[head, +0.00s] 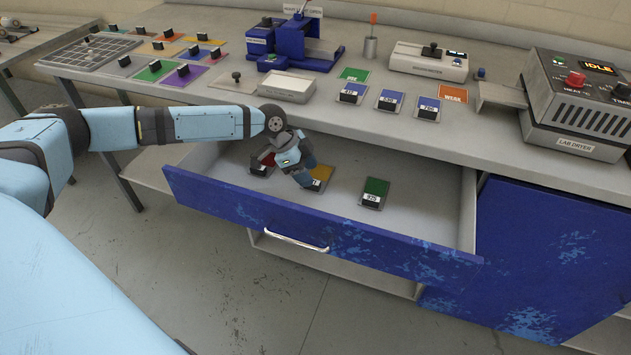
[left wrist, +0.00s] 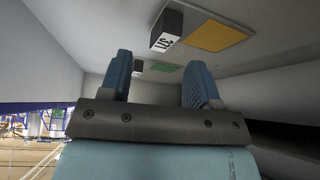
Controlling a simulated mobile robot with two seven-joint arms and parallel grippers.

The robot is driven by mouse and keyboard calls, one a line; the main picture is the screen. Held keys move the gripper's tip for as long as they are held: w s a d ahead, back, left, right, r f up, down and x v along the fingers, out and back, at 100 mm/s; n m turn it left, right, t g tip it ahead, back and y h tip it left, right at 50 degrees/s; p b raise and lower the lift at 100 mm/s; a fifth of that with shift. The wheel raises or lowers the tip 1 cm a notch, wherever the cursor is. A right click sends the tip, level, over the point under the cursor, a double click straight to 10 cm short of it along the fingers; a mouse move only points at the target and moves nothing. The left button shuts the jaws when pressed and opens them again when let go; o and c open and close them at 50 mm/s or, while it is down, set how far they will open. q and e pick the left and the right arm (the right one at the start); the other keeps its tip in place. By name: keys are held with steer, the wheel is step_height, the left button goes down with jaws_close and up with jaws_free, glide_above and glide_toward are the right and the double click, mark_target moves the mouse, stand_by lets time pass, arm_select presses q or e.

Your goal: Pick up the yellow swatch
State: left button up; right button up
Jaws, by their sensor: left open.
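The yellow swatch (head: 322,172) lies in the open blue drawer, partly covered by my left gripper (head: 306,178) in the head view. In the left wrist view the yellow swatch (left wrist: 215,36) is a flat yellow-orange patch on a grey plate, with a black block labelled 311 (left wrist: 166,28) at its end. My left gripper (left wrist: 160,82) is open there. Its two blue fingers are apart with nothing held between them, and the block appears beyond the fingertips. My right gripper is not in view.
In the drawer (head: 235,206), a red swatch (head: 262,161) lies left of the yellow one and a green swatch (head: 375,190) lies right. The drawer walls surround them. The counter above holds several swatches, a blue device (head: 295,45) and a lab dryer (head: 580,105).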

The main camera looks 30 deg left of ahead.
mark_target(321, 175)
arm_select(q)
steer(key=x, duration=0.4)
steer(key=shift+a+f, duration=0.1)
steer(key=shift+a, duration=0.1)
jaws_close()
